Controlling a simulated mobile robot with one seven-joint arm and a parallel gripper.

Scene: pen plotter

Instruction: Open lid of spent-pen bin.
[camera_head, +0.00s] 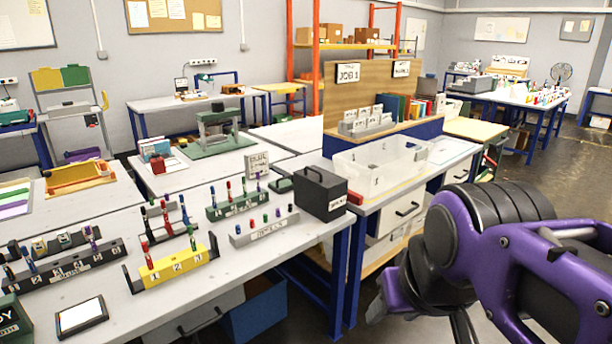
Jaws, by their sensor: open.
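A black box (321,197) with a small white label (338,203) stands at the right end of the front workbench, and it looks like the spent-pen bin. The label is too small to read surely. Its lid (321,178) lies shut on top and carries a raised handle. My gripper (420,318) hangs from my purple arm at the lower right, beyond the bench's right edge. It is open, with nothing seen between its fingers, and well apart from the box. The lower fingers are partly cut off by the picture's bottom edge.
A clear tub (382,168) stands just right of the box. A grey pen rack (263,229) and a yellow numbered rack (172,268) stand to its left. A tablet (81,317) lies near the bench's front. The bench top before the racks is mostly clear.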

